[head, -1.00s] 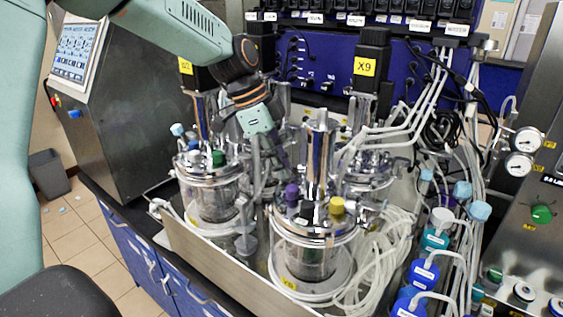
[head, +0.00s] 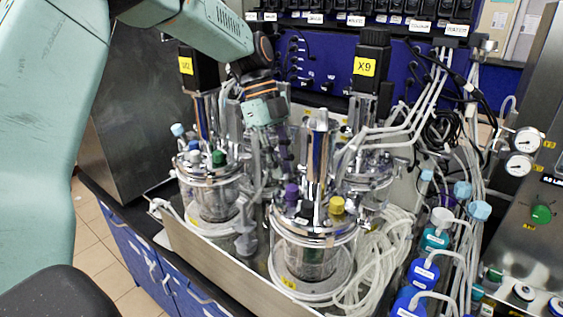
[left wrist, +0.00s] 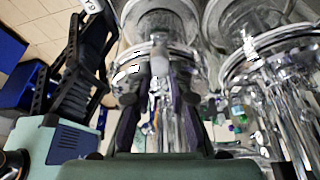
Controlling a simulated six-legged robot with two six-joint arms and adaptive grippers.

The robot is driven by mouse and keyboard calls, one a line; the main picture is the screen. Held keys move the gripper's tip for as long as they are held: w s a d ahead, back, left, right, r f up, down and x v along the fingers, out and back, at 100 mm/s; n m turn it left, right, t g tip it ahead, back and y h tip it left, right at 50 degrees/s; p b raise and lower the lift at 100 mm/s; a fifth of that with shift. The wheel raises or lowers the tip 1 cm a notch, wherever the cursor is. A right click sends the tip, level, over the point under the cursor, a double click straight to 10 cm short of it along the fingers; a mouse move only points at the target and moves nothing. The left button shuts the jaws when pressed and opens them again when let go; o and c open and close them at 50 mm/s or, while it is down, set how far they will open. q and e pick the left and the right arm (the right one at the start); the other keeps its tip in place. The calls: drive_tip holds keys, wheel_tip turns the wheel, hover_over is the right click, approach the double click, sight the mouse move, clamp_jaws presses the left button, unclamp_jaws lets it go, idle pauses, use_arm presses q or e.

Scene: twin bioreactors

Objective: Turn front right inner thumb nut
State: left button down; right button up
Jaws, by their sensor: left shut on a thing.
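The front glass vessel (head: 312,258) stands in the metal tray, with a steel lid carrying a purple cap (head: 291,194) and a yellow cap (head: 337,205). My left gripper (head: 284,172) reaches down from the upper left to the back left of this lid. In the left wrist view its dark fingers (left wrist: 160,98) stand either side of small metal parts, in front of a vessel's lid rim. It is shut on a small part, apparently the inner thumb nut, which the fingers and clutter mostly hide. My right gripper is out of view.
Another vessel (head: 212,195) with green and white caps stands to the left. A tall steel post (head: 318,155) rises close to the right of my fingers. White tubing (head: 385,255) and blue-capped bottles (head: 424,272) crowd the right side. The tray wall (head: 215,268) runs along the front.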

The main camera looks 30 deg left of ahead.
use_arm(q)
drive_tip(key=shift+w+r, duration=0.15)
idle(0.3)
drive_tip(key=c, duration=1.6)
unclamp_jaws()
drive_tip(key=shift+a, duration=0.1)
drive_tip(key=shift+o, duration=0.4)
drive_tip(key=shift+a, duration=0.1)
wheel_tip(320, 180, up, 10)
